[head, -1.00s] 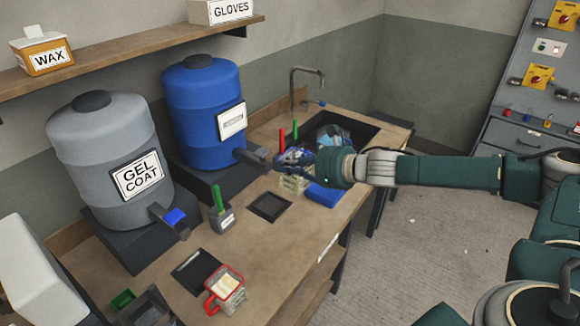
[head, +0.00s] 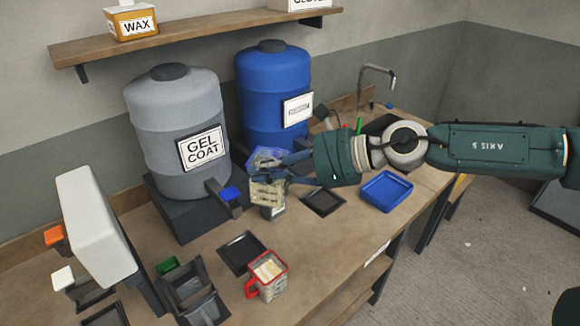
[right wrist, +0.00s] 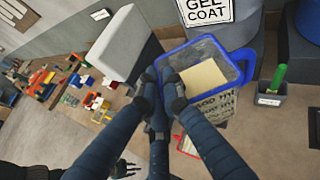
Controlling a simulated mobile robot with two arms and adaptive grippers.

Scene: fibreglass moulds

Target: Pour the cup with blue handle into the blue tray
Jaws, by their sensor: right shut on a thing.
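The cup with blue handle (head: 266,192) is a clear cup with a blue rim and pale contents. My right gripper (head: 284,170) is shut on it and holds it over the bench, near the grey drum's tap. It looks roughly upright. In the right wrist view, the cup (right wrist: 222,103) shows its blue rim and cream-coloured contents, and the fingertips of my right gripper (right wrist: 160,82) are at its edge. The blue tray (head: 386,191) lies on the bench right of the cup, clear of it, and looks empty.
A red-handled cup (head: 267,278) stands by a dark tray (head: 242,254). Another dark tray (head: 323,201) lies between cup and blue tray. The grey gel coat drum (head: 175,135) and blue drum (head: 272,95) stand behind. A white dispenser (head: 98,225) stands left.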

